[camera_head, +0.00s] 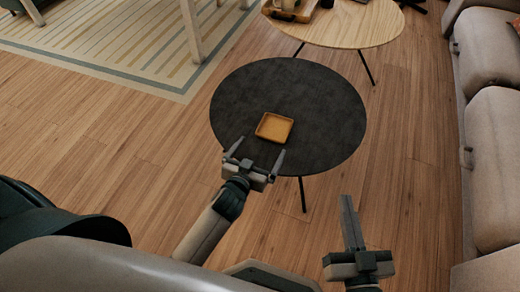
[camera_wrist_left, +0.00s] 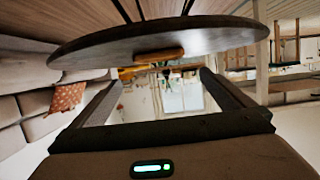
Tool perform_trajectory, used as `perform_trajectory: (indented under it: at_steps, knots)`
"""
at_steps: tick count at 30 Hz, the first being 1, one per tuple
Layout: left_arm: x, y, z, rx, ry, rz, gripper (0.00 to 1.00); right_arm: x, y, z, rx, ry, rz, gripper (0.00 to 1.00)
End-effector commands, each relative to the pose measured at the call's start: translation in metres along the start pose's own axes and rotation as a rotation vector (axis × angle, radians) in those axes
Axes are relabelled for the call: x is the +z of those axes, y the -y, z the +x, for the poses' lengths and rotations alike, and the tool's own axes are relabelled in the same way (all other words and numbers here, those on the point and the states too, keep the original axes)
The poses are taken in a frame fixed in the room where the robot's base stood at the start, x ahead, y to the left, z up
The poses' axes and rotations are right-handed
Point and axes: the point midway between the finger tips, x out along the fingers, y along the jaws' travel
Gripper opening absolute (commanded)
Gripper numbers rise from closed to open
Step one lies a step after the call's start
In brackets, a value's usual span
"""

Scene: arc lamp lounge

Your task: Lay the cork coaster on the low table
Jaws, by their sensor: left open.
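The cork coaster (camera_head: 274,127), a tan-orange square with a raised rim, lies flat on the dark round low table (camera_head: 320,105), near its front left edge. In the left wrist view, which is upside down, the coaster (camera_wrist_left: 159,55) rests against the tabletop (camera_wrist_left: 215,37). My left gripper (camera_head: 254,155) is open and empty, at the table's near edge just short of the coaster, with its fingers apart and not touching it. My right gripper (camera_head: 346,198) is right of and nearer than the table; its fingers look together, with nothing seen between them.
A light wooden table (camera_head: 360,25) stands behind, bearing a tray and a small container (camera_head: 285,5). A beige sofa (camera_head: 492,130) runs along the right. A striped rug (camera_head: 110,45) lies at back left. The rest of the dark tabletop is bare.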

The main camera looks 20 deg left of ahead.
Motion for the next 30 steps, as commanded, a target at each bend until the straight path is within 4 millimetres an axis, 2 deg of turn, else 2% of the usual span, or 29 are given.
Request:
perform_trajectory:
  at_steps: [7,11,14,17,21,24,27,30]
  knots:
    - [0.0,-0.002,-0.003,0.007,-0.002,0.0,1.0,-0.001,0.0,0.0,0.001,-0.002,0.0,0.0]
    - [-0.004,-0.015,-0.022,0.049,-0.018,0.001,1.0,-0.001,0.0,0.0,0.001,-0.002,0.0,0.0]
    - [-0.013,-0.034,-0.051,0.111,-0.048,0.002,1.0,-0.001,0.0,0.0,0.001,-0.003,0.0,0.0]
    - [-0.028,-0.057,-0.091,0.186,-0.091,-0.003,1.0,-0.001,0.0,0.0,0.001,-0.003,0.0,0.0]
    - [-0.059,-0.083,-0.151,0.279,-0.168,-0.023,1.0,-0.001,0.0,0.0,0.001,-0.003,0.0,0.0]
    - [-0.079,-0.094,-0.185,0.322,-0.216,-0.041,1.0,-0.001,0.0,0.0,0.0,-0.003,0.0,0.0]
    - [-0.093,-0.099,-0.205,0.342,-0.246,-0.053,1.0,-0.001,0.0,0.0,0.0,-0.003,0.0,0.0]
    - [-0.099,-0.101,-0.212,0.349,-0.259,-0.058,1.0,-0.001,0.0,0.0,0.0,-0.002,0.0,0.0]
